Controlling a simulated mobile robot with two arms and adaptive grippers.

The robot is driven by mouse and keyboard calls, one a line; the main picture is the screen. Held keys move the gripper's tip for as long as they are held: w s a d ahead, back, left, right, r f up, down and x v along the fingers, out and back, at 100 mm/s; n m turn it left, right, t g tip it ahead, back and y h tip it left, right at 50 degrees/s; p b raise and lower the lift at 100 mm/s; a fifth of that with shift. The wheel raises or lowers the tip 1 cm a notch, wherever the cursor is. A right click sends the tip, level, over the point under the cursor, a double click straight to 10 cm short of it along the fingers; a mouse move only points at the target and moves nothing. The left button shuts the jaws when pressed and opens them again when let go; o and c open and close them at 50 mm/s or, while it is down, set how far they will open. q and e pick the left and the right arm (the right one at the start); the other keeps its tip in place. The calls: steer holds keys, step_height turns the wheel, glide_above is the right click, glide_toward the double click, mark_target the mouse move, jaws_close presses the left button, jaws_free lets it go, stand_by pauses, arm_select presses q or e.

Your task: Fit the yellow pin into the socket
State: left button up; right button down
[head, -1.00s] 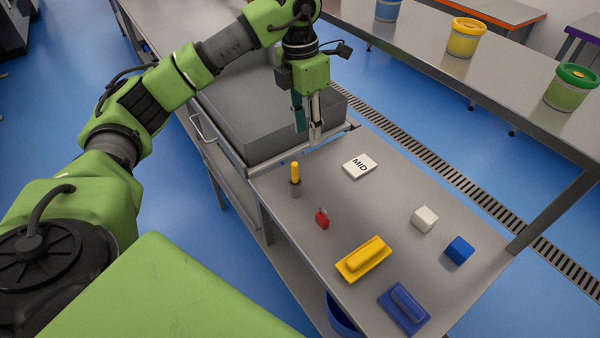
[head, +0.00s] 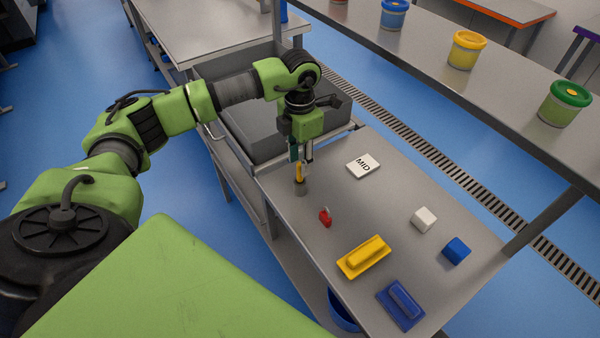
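The yellow pin (head: 299,174) stands upright on the steel bench, its lower end in a short grey cylinder (head: 300,189). I cannot tell whether this cylinder is the socket or another holder, or how deep the pin sits in it. My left gripper (head: 301,160) points down right over the pin, with its fingertips at the pin's upper part. The two fingers look apart, with a narrow gap between them; I cannot tell whether they touch the pin. My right gripper is not in view.
On the bench (head: 290,225) are a red padlock-like piece (head: 325,217), a white MID plate (head: 363,166), white (head: 424,219) and blue (head: 456,251) blocks, and yellow (head: 364,257) and blue (head: 401,305) handled pieces. A grey tub (head: 262,128) stands behind the gripper. A raised shelf holds lidded tubs.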

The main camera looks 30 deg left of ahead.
arm_select(q)
steer(key=shift+f, duration=1.1)
jaws_close()
steer(key=shift+w+r, duration=0.1)
steer(key=shift+r, duration=0.05)
